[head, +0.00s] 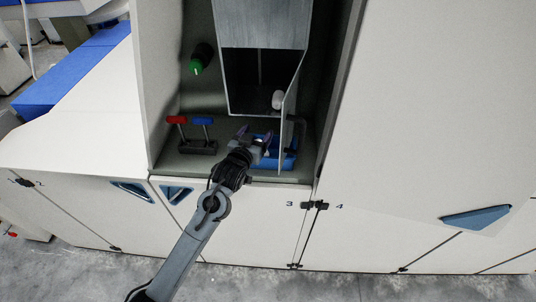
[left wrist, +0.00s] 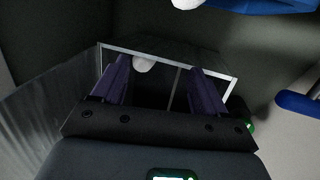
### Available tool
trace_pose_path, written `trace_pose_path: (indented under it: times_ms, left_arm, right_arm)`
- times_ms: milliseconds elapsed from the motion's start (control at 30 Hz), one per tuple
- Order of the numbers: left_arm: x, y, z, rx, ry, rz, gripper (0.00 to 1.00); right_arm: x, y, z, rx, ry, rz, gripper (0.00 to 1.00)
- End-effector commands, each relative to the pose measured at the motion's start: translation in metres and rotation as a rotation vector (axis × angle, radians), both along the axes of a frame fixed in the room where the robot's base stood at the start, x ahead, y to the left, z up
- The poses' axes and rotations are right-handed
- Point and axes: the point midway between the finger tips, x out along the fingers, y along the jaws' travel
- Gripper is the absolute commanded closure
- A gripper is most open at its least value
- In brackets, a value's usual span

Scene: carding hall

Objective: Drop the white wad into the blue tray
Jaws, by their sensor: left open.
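My left gripper (head: 254,135) comes up from below and stands open in front of the recess, at the left of the blue tray (head: 291,160). In the left wrist view its two purple fingers (left wrist: 158,70) are spread apart. A white wad (head: 277,101) is at the lower right of the grey chute opening. It appears beyond the fingers in the left wrist view (left wrist: 145,64), not gripped. Another white lump (head: 263,143) shows beside the gripper near the tray; the arm partly hides this area. The tray also shows at the top of the left wrist view (left wrist: 272,5).
The metal chute (head: 262,32) has side walls close above the gripper. Left of it are a green knob (head: 198,62) and a red-handled lever (head: 177,120) beside a blue-handled lever (head: 202,122). Pale machine panels surround the recess.

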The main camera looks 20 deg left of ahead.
Motion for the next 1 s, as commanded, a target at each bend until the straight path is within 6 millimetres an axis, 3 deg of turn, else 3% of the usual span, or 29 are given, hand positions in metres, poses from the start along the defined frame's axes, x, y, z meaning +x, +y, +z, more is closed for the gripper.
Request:
trace_pose_path:
  times_ms: [200, 433, 1000]
  left_arm:
    - [-0.037, 0.002, 0.003, 0.001, 0.0, 0.001, 0.27]
    - [-0.064, 0.003, 0.008, 0.001, 0.0, 0.001, 0.27]
    - [-0.073, 0.003, 0.011, 0.001, 0.0, 0.001, 0.27]
  right_arm:
    - [0.0, 0.0, -0.008, 0.001, 0.0, -0.001, 0.57]
    - [0.0, 0.0, -0.012, 0.001, 0.0, -0.001, 0.57]
    - [0.0, -0.002, -0.013, -0.008, 0.0, 0.005, 0.57]
